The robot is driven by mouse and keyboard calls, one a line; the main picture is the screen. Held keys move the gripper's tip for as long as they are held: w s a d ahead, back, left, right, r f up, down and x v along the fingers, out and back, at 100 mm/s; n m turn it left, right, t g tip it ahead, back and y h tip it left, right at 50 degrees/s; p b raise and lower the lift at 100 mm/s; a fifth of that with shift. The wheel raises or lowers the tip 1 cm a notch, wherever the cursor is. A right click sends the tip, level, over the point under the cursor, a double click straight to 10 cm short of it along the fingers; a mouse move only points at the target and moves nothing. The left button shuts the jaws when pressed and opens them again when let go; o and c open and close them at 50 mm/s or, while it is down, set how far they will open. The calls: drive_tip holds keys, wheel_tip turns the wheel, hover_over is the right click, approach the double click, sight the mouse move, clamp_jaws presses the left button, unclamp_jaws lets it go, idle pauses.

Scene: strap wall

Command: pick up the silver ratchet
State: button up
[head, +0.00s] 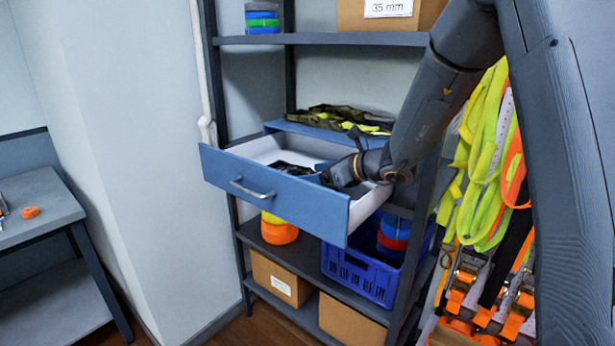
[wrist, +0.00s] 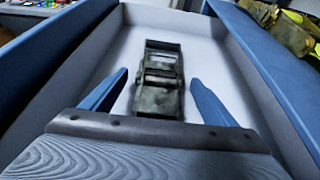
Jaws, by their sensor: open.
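A ratchet buckle (wrist: 160,82) lies on the white floor of an open drawer in the wrist view. It looks dark grey and mottled, with some paler metal, rather than bright silver. My gripper (wrist: 158,78) is open, with one blue finger to the left of the ratchet and one to the right. White drawer floor shows between each finger and the ratchet; I cannot tell the height gap. In the head view my gripper (head: 326,177) reaches over the drawer, and a dark item (head: 290,167) shows inside, partly hidden by the drawer front.
The blue-fronted drawer (head: 262,189) sticks out of a dark shelf rack, its walls close around my gripper. Camouflage straps (head: 345,117) lie behind it. A blue crate (head: 362,278) and cardboard boxes (head: 280,279) stand below. Yellow and orange straps (head: 489,160) hang at right.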

drive_tip(key=shift+x, duration=0.85)
drive_tip(key=c, duration=1.8)
drive_tip(key=shift+r, duration=0.15)
